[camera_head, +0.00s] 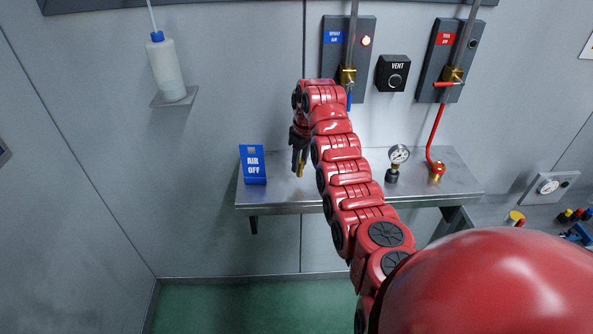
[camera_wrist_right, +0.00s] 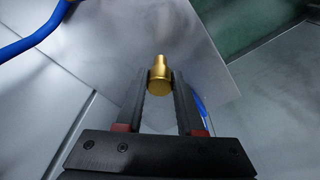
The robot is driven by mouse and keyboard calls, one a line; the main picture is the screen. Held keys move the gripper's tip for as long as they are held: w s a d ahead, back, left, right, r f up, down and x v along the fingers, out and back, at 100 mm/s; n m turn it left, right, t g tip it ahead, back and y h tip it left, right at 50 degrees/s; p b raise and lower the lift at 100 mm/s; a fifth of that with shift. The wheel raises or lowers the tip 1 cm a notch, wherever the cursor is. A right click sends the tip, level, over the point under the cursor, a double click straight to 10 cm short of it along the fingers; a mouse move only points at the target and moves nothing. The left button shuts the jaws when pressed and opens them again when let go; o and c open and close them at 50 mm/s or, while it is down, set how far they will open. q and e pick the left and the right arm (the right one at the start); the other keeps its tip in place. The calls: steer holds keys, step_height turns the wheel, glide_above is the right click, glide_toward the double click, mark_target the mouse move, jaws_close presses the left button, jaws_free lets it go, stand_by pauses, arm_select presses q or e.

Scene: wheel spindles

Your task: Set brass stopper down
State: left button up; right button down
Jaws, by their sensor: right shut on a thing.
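The brass stopper (camera_wrist_right: 160,76) is a small gold-coloured cylinder with a narrower end. In the right wrist view it sits between the fingertips of my right gripper (camera_wrist_right: 160,92), which is shut on it. In the head view my right gripper (camera_head: 299,165) points down over the left part of the metal shelf (camera_head: 340,188), and a bit of the brass stopper (camera_head: 301,170) shows at its tips. I cannot tell whether the stopper touches the shelf. My left gripper is not in view.
A blue AIR OFF sign (camera_head: 253,165) stands on the shelf's left end. A pressure gauge (camera_head: 399,155) and a brass fitting with a red hose (camera_head: 437,172) stand to the right. Wall panels with valves (camera_head: 347,80) and a VENT box (camera_head: 393,73) hang above. A bottle (camera_head: 165,68) is at upper left.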

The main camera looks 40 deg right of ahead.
steer(key=shift+w+a+b, duration=0.25)
steer(key=shift+w+b, duration=0.25)
steer(key=shift+w, duration=0.1)
steer(key=shift+f+p, duration=0.25)
steer(key=shift+p, duration=0.75)
step_height(320, 180, down, 2)
steer(key=shift+w+f+p, duration=0.1)
steer(key=shift+f+p, duration=0.15)
steer(key=shift+p, duration=0.35)
steer(key=shift+d+f, duration=0.1)
steer(key=shift+f, duration=0.05)
steer(key=shift+f+b, duration=0.2)
steer(key=shift+b, duration=0.2)
steer(key=c, duration=0.5)
jaws_free()
steer(key=shift+r, duration=0.2)
